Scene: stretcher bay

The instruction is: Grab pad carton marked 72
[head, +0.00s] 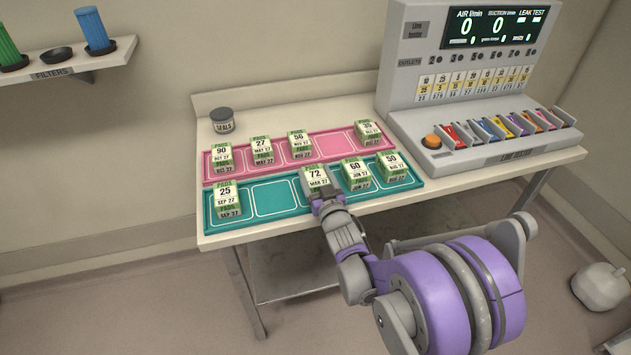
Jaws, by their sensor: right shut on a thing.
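The pad carton marked 72 (315,174) is a small white and green box labelled PADS and MAR 27, at the middle of the teal tray (240,233). My right gripper (322,192) is shut on this carton from the front side. The gripper hides the carton's lower front, and I cannot tell whether the carton is lifted off the tray. My left gripper is not in the head view.
Cartons 25 (226,198), 60 (356,173) and 50 (392,166) stand in the teal tray. The pink tray (327,146) behind holds several more. A seals jar (222,121) stands at the back left, a line tester (470,62) at the right.

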